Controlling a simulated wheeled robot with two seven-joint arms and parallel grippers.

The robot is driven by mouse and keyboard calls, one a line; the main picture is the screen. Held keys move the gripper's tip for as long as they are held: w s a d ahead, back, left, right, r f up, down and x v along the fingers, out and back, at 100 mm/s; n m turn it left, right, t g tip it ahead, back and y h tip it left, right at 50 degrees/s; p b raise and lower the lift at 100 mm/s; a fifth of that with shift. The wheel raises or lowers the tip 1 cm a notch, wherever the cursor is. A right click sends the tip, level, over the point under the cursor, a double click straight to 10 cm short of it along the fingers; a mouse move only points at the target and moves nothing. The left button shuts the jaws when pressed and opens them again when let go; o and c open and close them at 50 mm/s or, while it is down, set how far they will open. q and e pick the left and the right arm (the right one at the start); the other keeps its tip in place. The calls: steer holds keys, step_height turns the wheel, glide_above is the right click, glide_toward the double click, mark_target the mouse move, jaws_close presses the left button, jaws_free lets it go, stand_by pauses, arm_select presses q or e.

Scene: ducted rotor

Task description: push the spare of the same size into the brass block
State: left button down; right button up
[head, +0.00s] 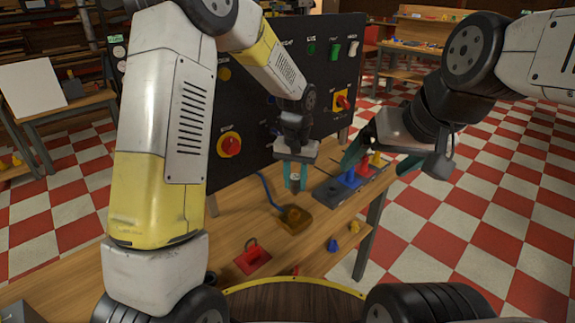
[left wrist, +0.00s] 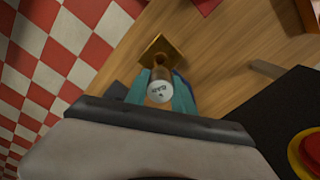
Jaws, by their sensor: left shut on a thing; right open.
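My left gripper (head: 295,182) is shut on a small cylinder with a white, lettered round end and a brown body (left wrist: 158,91). The cylinder also shows between the teal fingers in the head view (head: 295,177). The brass block (head: 294,219) sits on the bench just below the left gripper, with a blue cable at its back. It also shows in the left wrist view (left wrist: 160,48), right beyond the cylinder's lower end. The fingers partly hide that end; I cannot tell whether it touches the block. My right gripper (head: 382,162) is open and empty above the bench's right end.
A grey rack (head: 330,191) with blue, red and yellow pieces stands behind, under the right gripper. A red block with a handle (head: 253,258) lies in front. Small blue (head: 332,245) and yellow (head: 354,227) pieces lie to the right. A black switch panel (head: 240,110) rises behind the bench.

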mark_target(295, 195)
arm_select(q)
steer(key=shift+r, duration=0.15)
steer(key=shift+f, duration=2.8)
steer(key=shift+f, duration=0.2)
steer(key=shift+f, duration=1.1)
steer(key=c, duration=1)
jaws_free()
